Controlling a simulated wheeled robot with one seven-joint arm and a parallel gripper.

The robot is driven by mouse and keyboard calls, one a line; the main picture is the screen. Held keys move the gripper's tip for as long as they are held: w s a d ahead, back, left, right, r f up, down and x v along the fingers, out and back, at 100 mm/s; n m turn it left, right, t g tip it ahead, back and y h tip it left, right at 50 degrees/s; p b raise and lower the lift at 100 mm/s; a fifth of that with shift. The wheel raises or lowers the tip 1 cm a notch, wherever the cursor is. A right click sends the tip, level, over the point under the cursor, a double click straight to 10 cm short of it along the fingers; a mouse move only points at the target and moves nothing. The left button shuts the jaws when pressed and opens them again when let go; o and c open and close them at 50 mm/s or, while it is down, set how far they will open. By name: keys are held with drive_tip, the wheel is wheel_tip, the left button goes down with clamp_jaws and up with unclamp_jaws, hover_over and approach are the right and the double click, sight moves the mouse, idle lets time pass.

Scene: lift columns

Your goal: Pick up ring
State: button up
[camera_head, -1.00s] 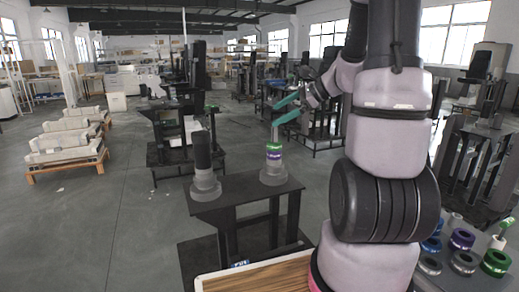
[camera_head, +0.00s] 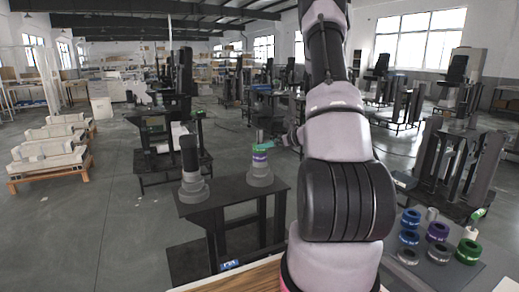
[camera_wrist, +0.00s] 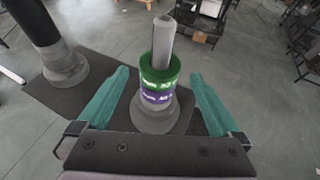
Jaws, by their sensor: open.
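A green ring (camera_head: 260,148) sits on top of a purple ring (camera_head: 260,157) on the right-hand post, which has a grey flared base (camera_head: 260,176). In the wrist view the green ring (camera_wrist: 160,70) and the purple ring (camera_wrist: 156,95) are around the grey post (camera_wrist: 164,38), which rises above them. My gripper (camera_wrist: 159,75) is open, with one teal finger on each side of the rings and a visible gap on both sides. In the head view my gripper (camera_head: 268,145) is at the height of the green ring and is partly hidden by my arm.
A dark post (camera_head: 189,155) with a grey base stands left on the same black table (camera_head: 228,202). At lower right, a table holds several blue rings (camera_head: 411,218), a purple ring (camera_head: 437,232), a green ring (camera_head: 468,251) and grey rings.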

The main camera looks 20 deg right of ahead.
drive_tip(key=x, duration=0.5)
drive_tip(key=c, duration=1.5)
drive_tip(key=shift+c, duration=0.2)
wheel_tip(320, 180, up, 18)
